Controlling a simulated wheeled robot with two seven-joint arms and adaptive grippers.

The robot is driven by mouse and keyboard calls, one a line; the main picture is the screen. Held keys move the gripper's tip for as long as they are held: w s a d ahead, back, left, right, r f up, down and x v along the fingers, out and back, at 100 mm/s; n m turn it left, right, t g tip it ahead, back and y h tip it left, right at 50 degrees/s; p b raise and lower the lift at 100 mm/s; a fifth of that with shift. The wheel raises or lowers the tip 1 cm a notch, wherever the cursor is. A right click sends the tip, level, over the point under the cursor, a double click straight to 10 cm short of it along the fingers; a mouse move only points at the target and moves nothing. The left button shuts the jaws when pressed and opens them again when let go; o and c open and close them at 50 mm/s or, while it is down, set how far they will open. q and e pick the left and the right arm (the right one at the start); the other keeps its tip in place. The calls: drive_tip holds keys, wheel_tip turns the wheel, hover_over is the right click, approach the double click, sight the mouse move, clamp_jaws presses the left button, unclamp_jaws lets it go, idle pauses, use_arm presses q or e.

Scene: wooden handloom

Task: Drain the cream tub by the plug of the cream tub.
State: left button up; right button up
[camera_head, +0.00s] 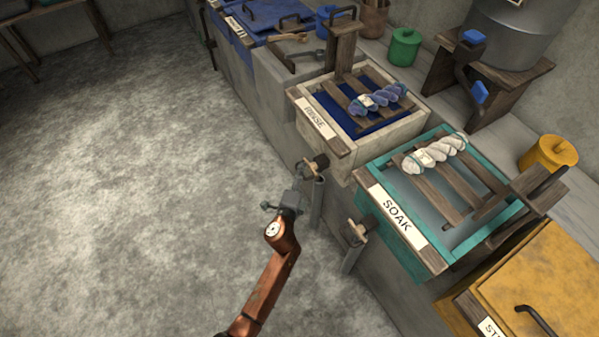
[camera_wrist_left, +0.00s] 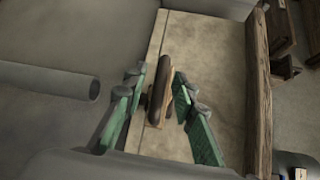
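The cream tub (camera_head: 379,147), marked RINSE, stands mid-row with blue liquid inside and a twisted blue skein (camera_head: 378,99) on its slats. Its plug (camera_head: 312,166) sticks out low on the front, above a grey spout pipe (camera_head: 317,203). My left gripper (camera_head: 297,190) is just in front of and below the plug. In the left wrist view its green fingers (camera_wrist_left: 160,92) are apart, with the plug's brown handle (camera_wrist_left: 161,84) showing between them and the cream wall (camera_wrist_left: 208,50) behind. I cannot tell whether a finger touches the handle. My right gripper is not in view.
The teal SOAK tub (camera_head: 393,213) stands to the right, with its own plug (camera_head: 354,232) and spout. A yellow tub (camera_head: 547,275) is at the lower right and a blue one (camera_head: 262,17) at the back. The concrete floor (camera_head: 120,180) on the left is clear.

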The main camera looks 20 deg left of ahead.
use_arm(q)
clamp_jaws()
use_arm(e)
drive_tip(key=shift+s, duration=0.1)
use_arm(q)
drive_tip(key=shift+a, duration=0.1)
idle(0.3)
drive_tip(key=shift+s+a+p, duration=0.4)
drive_tip(key=shift+s+a, duration=0.45)
drive_tip(key=shift+s, duration=0.25)
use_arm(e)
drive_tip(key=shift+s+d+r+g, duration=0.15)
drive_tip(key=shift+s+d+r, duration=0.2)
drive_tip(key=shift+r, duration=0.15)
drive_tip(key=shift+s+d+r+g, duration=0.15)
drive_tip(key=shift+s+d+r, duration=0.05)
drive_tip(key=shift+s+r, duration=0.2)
use_arm(q)
drive_tip(key=shift+c, duration=0.3)
unclamp_jaws()
drive_tip(key=shift+o, duration=0.8)
drive_tip(key=shift+d, duration=0.1)
